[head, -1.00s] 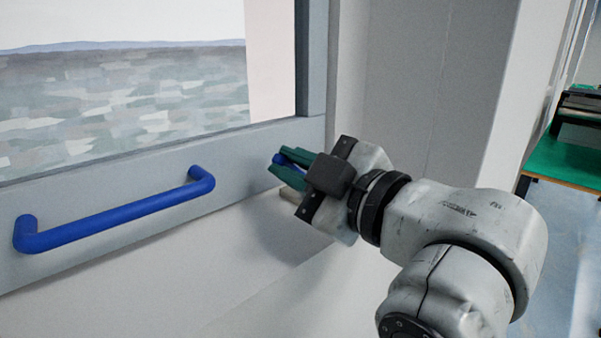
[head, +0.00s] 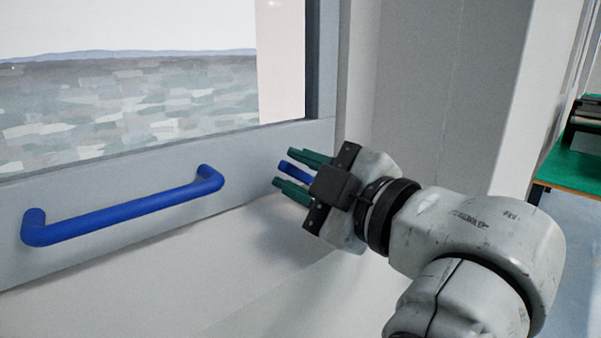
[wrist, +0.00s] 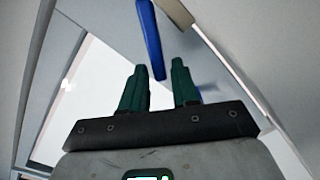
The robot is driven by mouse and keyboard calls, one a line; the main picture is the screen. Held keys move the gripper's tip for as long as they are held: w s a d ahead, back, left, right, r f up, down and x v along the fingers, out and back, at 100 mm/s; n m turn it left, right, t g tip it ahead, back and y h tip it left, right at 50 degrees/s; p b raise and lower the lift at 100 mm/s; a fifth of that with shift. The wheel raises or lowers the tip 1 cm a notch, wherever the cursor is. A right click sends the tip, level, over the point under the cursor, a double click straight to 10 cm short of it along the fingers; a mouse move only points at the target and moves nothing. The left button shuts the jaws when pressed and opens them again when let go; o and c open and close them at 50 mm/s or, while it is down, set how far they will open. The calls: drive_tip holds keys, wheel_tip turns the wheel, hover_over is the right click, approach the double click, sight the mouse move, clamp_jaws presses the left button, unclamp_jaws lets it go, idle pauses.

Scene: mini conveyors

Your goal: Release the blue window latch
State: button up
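The blue window latch (head: 294,168) is a short lever at the lower right corner of the grey window frame. It also shows in the wrist view (wrist: 150,38) as a blue bar whose free end reaches between my fingers. My gripper (head: 291,170) has dark green fingers and is open, one finger on each side of the latch. In the wrist view, my gripper (wrist: 157,72) shows gaps beside the latch's end, so it does not look clamped. The latch's inner end is partly hidden by my gripper in the head view.
A long blue handle (head: 125,212) is fixed along the lower window frame (head: 75,187), left of my gripper. A green-topped table (head: 570,170) is at the far right.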

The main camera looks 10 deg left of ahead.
drive_tip(key=shift+o, duration=0.8)
drive_tip(key=b+v, duration=0.4)
drive_tip(key=v, duration=0.4)
drive_tip(key=shift+d+f, duration=0.3)
drive_tip(key=shift+f, duration=0.05)
drive_tip(key=b, duration=0.3)
drive_tip(key=shift+s+d+b, duration=0.1)
drive_tip(key=shift+d+b, duration=0.2)
drive_tip(key=shift+b, duration=0.05)
drive_tip(key=shift+b, duration=0.5)
drive_tip(key=b, duration=0.2)
drive_tip(key=s+d+b, duration=0.1)
drive_tip(key=b, duration=0.1)
drive_tip(key=shift+s+r+b, duration=0.15)
drive_tip(key=shift+r+b, duration=0.1)
drive_tip(key=shift+b, duration=0.05)
